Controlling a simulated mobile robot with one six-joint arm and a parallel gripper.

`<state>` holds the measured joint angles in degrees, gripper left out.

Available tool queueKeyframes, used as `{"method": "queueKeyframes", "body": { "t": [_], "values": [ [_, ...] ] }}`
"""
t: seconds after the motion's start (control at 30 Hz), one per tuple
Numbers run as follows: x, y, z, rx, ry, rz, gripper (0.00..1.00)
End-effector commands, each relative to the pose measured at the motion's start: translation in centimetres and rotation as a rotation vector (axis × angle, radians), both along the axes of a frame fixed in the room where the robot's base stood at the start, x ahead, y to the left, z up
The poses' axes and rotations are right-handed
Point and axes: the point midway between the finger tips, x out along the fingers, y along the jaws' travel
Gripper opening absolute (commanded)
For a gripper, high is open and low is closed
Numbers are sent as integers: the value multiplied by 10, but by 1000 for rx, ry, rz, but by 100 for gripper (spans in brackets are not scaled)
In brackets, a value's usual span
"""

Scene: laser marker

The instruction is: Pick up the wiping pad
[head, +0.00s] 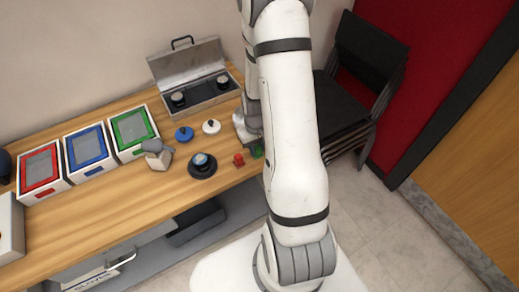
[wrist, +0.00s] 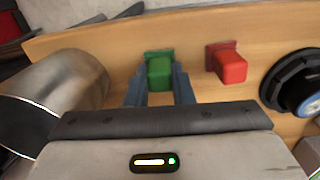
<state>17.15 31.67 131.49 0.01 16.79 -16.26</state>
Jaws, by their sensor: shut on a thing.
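A small green block with a wider flat base, likely the wiping pad (wrist: 159,72), stands on the wooden table near its edge in the wrist view. My gripper (wrist: 160,84) is shut on its block part, one finger on each side. The flat base shows beyond the fingers and seems to be at table level; I cannot tell whether it is lifted. In the head view the green pad (head: 257,151) is partly hidden by my arm. A similar red block with a flat base (wrist: 228,64) stands beside it, apart from the fingers.
A black round holder with a blue-topped piece (head: 202,165) stands left of the red block. A shiny metal cylinder (wrist: 62,88) is close to my gripper's left in the wrist view. Blue and white knobs, framed boxes and an open metal case (head: 188,72) stand farther back. Black chairs stand right.

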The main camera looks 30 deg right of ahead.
Motion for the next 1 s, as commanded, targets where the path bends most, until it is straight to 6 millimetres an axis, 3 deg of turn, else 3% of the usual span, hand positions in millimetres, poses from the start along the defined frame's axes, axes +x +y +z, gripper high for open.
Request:
{"method": "queueKeyframes", "body": {
  "t": [0.37,0.8,1.0],
  "values": [
    [0,-1,12,-1,-2,-1,0],
    [0,-1,80,-1,-4,-2,0],
    [0,-1,97,0,-1,-2,0]
  ]
}}
